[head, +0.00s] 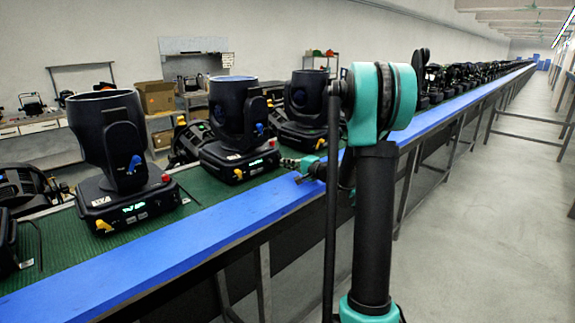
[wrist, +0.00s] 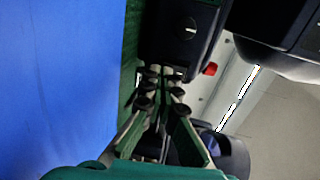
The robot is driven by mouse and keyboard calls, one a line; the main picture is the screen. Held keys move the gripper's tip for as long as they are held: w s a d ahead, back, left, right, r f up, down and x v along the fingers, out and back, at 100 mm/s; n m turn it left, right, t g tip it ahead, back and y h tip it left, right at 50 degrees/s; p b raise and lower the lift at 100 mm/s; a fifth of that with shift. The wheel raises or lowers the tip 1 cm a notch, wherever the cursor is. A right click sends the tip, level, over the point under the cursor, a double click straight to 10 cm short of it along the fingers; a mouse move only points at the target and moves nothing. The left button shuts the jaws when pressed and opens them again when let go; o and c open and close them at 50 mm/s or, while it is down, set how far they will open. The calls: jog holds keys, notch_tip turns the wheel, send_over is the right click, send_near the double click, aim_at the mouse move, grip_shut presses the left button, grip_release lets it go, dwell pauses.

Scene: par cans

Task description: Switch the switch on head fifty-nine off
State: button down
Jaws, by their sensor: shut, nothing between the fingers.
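Several black moving heads stand in a row. The nearest whole one (head: 113,148) has a lit display, a yellow part (head: 104,226) and a red part (head: 166,178) on its base. The middle head (head: 236,120) has a lit display, a yellow part (head: 238,173) and a red part (head: 272,142). The digits are too small to read, so I cannot tell which is fifty-nine. My gripper (head: 284,161) is shut and empty, right beside the middle head's base. In the wrist view its fingertips (wrist: 162,87) are just below a black base (wrist: 180,35) with a red part (wrist: 210,69). Contact is unclear.
The heads stand on a green belt (head: 60,253) with a blue edge rail (head: 130,258), which also shows in the wrist view (wrist: 60,80). Another head (head: 305,100) stands behind the middle one. Cardboard boxes (head: 155,97) are at the back. The floor (head: 480,230) at right is clear.

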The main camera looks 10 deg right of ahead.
jog(key=shift+w, duration=0.1)
jog(key=shift+w+a+f, duration=0.15)
jog(key=shift+w+a, duration=0.1)
jog(key=shift+d, duration=0.1)
jog(key=v, duration=1.2)
jog(key=shift+f, duration=0.1)
